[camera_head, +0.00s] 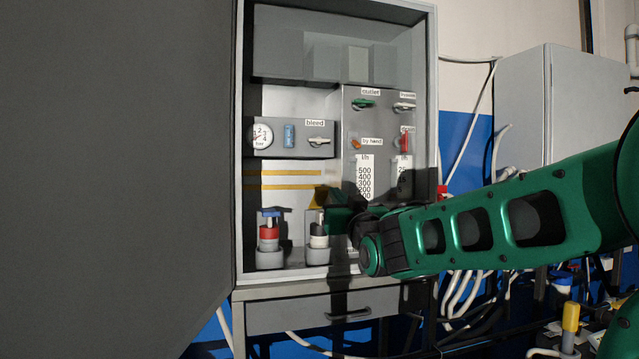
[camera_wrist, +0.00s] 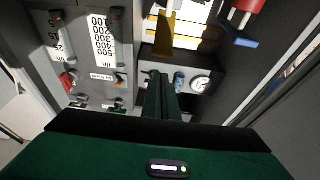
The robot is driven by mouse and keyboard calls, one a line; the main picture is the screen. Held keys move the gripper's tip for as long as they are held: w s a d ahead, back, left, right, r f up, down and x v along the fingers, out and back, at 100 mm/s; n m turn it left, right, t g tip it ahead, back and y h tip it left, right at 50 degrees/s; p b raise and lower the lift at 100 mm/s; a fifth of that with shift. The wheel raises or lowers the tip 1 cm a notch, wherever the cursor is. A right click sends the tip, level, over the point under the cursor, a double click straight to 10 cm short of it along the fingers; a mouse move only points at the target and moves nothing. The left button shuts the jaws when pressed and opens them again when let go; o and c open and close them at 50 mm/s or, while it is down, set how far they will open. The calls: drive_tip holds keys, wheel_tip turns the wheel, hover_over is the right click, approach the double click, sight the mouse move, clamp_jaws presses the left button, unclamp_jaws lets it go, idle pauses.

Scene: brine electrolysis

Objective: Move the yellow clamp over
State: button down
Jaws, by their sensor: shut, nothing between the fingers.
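A small yellow piece that looks like the yellow clamp (camera_head: 317,197) shows in the head view inside the open cabinet, above the right-hand fitting (camera_head: 318,239). It also shows as an upright yellow shape in the wrist view (camera_wrist: 168,32), just beyond my fingertips. My gripper (camera_head: 337,216) is inside the cabinet, close beside the yellow piece and partly in front of the right-hand fitting. In the wrist view my gripper (camera_wrist: 157,78) has its fingers together and empty. I cannot tell whether they touch the yellow piece.
The left-hand fitting (camera_head: 268,236), with red and blue parts, stands beside the right-hand one. Above are a gauge (camera_head: 262,136), a bleed valve (camera_head: 319,140) and flow scales (camera_head: 365,176). The large grey door (camera_head: 120,170) stands open at left. Yellow stripes (camera_head: 285,172) cross the back panel.

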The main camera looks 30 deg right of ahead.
wheel_tip(320, 180, up, 4)
hover_over(319, 199)
drive_tip(key=s, duration=0.2)
drive_tip(key=shift+w, duration=0.15)
idle(1.4)
